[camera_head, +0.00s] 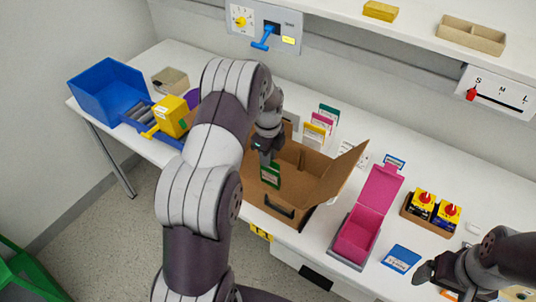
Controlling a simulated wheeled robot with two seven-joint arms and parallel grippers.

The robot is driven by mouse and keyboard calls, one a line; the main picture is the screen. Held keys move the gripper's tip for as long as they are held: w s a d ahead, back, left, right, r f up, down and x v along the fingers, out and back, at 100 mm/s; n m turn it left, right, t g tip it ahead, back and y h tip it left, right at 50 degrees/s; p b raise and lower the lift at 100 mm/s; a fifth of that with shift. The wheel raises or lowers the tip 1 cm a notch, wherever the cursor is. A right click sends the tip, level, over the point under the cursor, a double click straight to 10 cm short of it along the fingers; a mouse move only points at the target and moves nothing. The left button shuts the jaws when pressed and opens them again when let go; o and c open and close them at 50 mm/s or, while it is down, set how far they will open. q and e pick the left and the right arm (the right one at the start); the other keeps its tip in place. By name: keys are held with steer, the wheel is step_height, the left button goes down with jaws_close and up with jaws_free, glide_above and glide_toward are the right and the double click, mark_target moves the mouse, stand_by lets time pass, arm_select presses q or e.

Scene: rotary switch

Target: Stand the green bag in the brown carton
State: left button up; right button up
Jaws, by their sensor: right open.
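The brown carton (325,178) stands open on the white table, its right flap leaning outward. The small green bag (271,176) is upright at the carton's left part. Whether its base touches the carton floor cannot be made out. My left gripper (267,157) points down at the carton and its fingers meet the bag's top edge; they look shut on it. My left arm hides part of the table left of the carton. My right gripper (425,273) is open and empty near the table's front edge at the lower right.
Several upright coloured packets (318,124) stand behind the carton. A pink open box (358,236) is close on its right, with a blue card (401,258) beyond. A tray with yellow-and-red switches (431,214) stands further right. A blue bin (108,92) and yellow box (170,116) are left.

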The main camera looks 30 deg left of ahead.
arm_select(q)
steer(key=shift+r, duration=0.25)
step_height(320, 180, up, 8)
steer(key=shift+b, duration=0.4)
steer(key=s+d+r+n+p, duration=0.1)
steer(key=s+d+n, duration=0.5)
steer(key=s+n, duration=0.3)
steer(key=s+d+r+n+t+p, duration=0.1)
steer(key=s+d+r+n, duration=0.1)
steer(key=s+d+n, duration=0.4)
steer(key=s+n, duration=0.3)
steer(key=s, duration=0.1)
steer(key=shift+s+r+n+p, duration=0.2)
steer(key=shift+s+n+p, duration=0.1)
steer(key=shift+s+p, duration=0.1)
steer(key=shift+s, duration=0.1)
